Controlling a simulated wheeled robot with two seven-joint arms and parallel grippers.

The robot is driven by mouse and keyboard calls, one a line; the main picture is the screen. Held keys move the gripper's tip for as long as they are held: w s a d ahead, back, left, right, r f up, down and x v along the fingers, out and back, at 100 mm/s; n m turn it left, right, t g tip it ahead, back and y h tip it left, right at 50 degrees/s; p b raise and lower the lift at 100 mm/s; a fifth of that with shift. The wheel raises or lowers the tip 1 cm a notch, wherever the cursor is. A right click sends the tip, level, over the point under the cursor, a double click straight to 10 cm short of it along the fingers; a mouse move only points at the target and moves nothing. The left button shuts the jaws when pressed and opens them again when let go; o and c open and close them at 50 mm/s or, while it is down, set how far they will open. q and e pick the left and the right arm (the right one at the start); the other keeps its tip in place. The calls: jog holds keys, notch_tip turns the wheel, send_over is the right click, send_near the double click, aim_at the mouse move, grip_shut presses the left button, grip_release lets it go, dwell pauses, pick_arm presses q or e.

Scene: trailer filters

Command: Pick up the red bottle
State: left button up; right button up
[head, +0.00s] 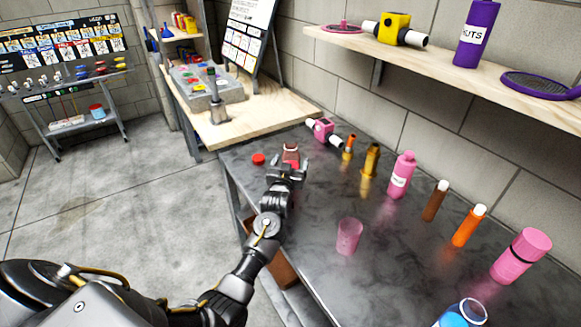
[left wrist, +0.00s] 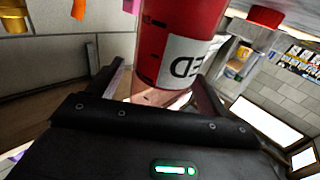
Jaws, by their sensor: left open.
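The red bottle (head: 291,150) stands upright on the dark table, with its lower part hidden behind my left gripper. Its top looks clear and uncapped. My left gripper (head: 287,168) is open right at the bottle's near side. In the left wrist view, turned upside down, the red bottle (left wrist: 180,45) with a white label lies between the two spread fingers (left wrist: 160,88). I cannot tell whether either finger touches it. My right gripper is in neither view.
A red cap (head: 259,159) lies just left of the bottle. A pink cup (head: 349,236) stands nearer. A pink bottle (head: 400,175) and several others line the right.

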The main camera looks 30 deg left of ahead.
pick_arm(q)
jog(key=c, duration=1.2)
jog(key=shift+c, duration=0.3)
jog(key=shift+r, duration=0.1)
jog(key=shift+r+b, duration=0.4)
jog(key=shift+r, duration=0.95)
jog(key=s+d+r, duration=0.1)
jog(key=s+r, duration=0.9)
jog(key=s, duration=0.3)
jog(key=shift+s+d, duration=0.2)
jog(key=shift+s, duration=0.15)
jog(key=shift+s, duration=0.1)
